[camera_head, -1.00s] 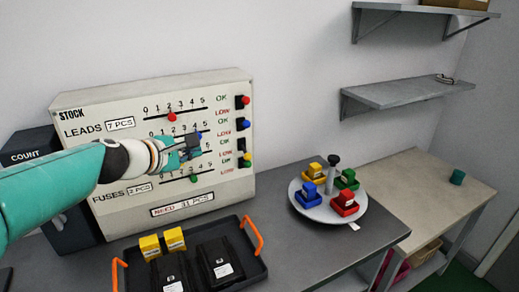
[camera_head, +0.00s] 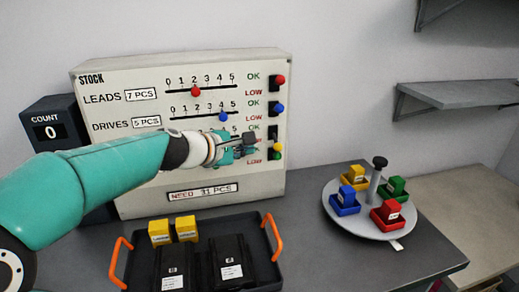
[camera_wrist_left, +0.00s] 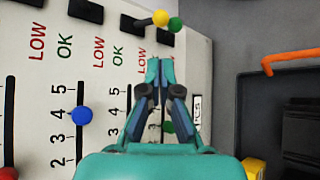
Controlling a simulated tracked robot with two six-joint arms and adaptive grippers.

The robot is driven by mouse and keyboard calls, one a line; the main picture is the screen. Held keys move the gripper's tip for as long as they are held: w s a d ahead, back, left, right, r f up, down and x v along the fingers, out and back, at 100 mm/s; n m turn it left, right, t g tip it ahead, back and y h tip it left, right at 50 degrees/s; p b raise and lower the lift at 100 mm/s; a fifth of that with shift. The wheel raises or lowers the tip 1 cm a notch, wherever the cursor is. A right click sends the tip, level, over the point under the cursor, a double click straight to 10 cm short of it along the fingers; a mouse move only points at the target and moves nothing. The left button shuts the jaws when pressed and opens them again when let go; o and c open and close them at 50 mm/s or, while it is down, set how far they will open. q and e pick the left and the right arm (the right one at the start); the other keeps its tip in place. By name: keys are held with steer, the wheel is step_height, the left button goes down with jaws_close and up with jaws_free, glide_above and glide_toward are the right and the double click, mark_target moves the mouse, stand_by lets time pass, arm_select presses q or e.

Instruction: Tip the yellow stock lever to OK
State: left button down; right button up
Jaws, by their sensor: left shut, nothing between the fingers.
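The yellow stock lever (camera_head: 277,147) is on the right side of the white STOCK panel (camera_head: 130,190), third down in the lever column. Its knob hangs low, on the LOW side of its slot, close above the green knob (camera_head: 277,155). In the left wrist view the yellow knob (camera_wrist_left: 160,17) sticks out from its dark slot beside the green one (camera_wrist_left: 175,24). My left gripper (camera_head: 253,142) is in front of the panel, just left of the yellow knob. Its fingertips (camera_wrist_left: 160,64) are shut and empty, apart from the knob. The arm hides the panel's lower rows.
The red lever (camera_head: 280,79) and blue lever (camera_head: 277,106) sit above. A dark tray (camera_head: 203,219) with orange handles stands below the panel. A round grey stand (camera_head: 366,227) with coloured bins is to the right. A COUNT box (camera_head: 50,115) stands left.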

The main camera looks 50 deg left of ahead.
mark_target(273, 132)
arm_select(q)
steer(key=x, duration=1)
steer(key=shift+d, duration=0.1)
steer(key=shift+s+r+h+p, duration=0.1)
steer(key=shift+r+h+p, duration=0.15)
steer(key=shift+p, duration=0.45)
steer(key=shift+g, duration=0.3)
